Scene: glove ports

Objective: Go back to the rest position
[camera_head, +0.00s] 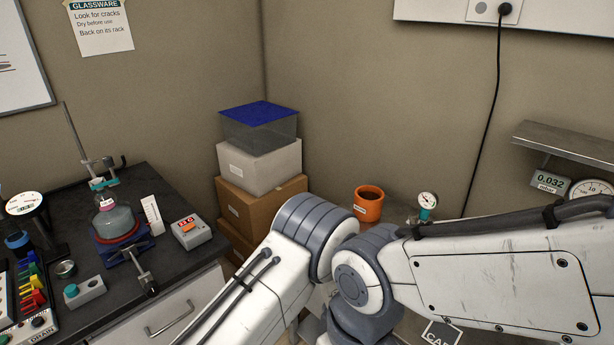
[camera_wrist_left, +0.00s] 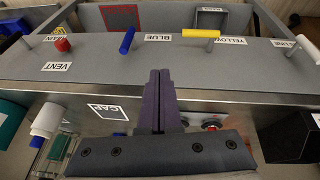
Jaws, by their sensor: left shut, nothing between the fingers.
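My left gripper (camera_wrist_left: 159,76) is in the left wrist view, its two dark fingers pressed together with nothing between them. Its fingertips point at the lower edge of a grey panel (camera_wrist_left: 190,62) with labelled levers; I cannot tell if they touch it. The head view shows a large white and grey arm of mine, bent at the elbow across the lower middle and right. No gripper shows in the head view, and my right gripper is in neither view.
The panel carries a red knob (camera_wrist_left: 62,45), a blue lever (camera_wrist_left: 127,40) and a yellow lever (camera_wrist_left: 199,33). In the head view, a black bench (camera_head: 165,255) with lab gear stands left, stacked boxes (camera_head: 262,170) in the corner, an orange pot (camera_head: 368,204) behind my arm.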

